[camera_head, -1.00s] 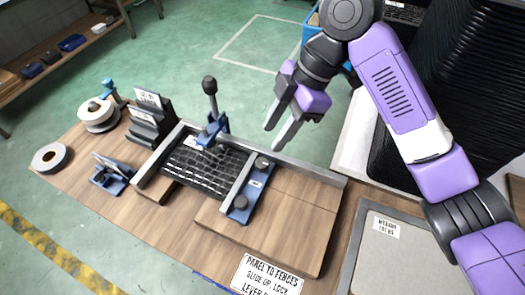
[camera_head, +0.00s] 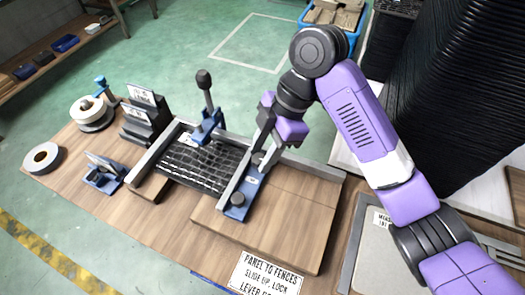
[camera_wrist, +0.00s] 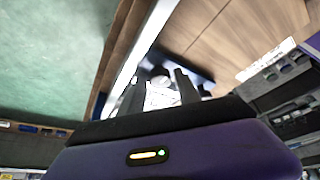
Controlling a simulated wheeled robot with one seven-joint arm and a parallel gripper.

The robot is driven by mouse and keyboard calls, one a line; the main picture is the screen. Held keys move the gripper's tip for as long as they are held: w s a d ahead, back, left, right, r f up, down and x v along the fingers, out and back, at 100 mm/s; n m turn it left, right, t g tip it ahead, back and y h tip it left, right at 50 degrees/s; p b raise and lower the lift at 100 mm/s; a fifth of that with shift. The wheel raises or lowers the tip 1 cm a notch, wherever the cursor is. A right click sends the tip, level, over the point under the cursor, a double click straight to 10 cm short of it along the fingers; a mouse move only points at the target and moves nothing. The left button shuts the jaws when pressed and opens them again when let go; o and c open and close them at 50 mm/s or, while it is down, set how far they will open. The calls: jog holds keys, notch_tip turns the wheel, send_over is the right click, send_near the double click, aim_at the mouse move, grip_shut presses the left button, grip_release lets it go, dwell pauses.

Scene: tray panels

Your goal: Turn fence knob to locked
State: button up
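The blue sliding fence (camera_head: 236,206) with a metal edge lies across the wooden bench fixture, right of a black mesh panel (camera_head: 200,165). A dark round knob (camera_head: 238,198) stands on its near end. My gripper (camera_head: 258,163) is down at the fence's far end, where its fingers mostly hide a second knob. In the wrist view, my gripper (camera_wrist: 159,88) has its two fingers apart, with a dark round knob (camera_wrist: 159,73) showing between or just beyond their tips. I cannot tell whether the fingers touch it. The knob's locked or unlocked position is not readable.
A metal rail (camera_head: 313,169) runs along the back of the fixture. A blue clamp with a black-knobbed upright lever (camera_head: 206,95) stands left of my gripper. Tape rolls (camera_head: 43,157) and holders sit at the left. Bare wood (camera_head: 275,220) lies right of the fence.

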grip_shut()
jog(key=shift+r+m+p, duration=0.1)
jog(key=shift+m+p, duration=0.2)
jog(key=shift+p, duration=0.2)
jog(key=m+p, duration=0.1)
jog(key=m+t+p, duration=0.1)
jog(key=m+p, duration=0.1)
jog(key=shift+s+r+y, duration=0.15)
jog(key=shift+s+y, duration=0.05)
jog(key=shift+y, duration=0.1)
jog(key=m+p, duration=0.1)
jog(key=p, duration=0.1)
jog(key=m+t+p, duration=0.1)
jog(key=m+p, duration=0.1)
jog(key=m+t+p, duration=0.1)
jog(key=m+p, duration=0.1)
jog(key=shift+s, duration=0.25)
jog(key=m+p, duration=0.2)
jog(key=m+t+h+p, duration=0.1)
jog(key=m+p, duration=0.1)
jog(key=p, duration=0.1)
jog(key=shift+s+a+m+t+p, duration=0.15)
jog(key=shift+m+t+p, duration=0.15)
jog(key=m+h+p, duration=0.1)
jog(key=m+p, duration=0.2)
jog(key=shift+t, duration=0.4)
jog(key=shift+f, duration=0.25)
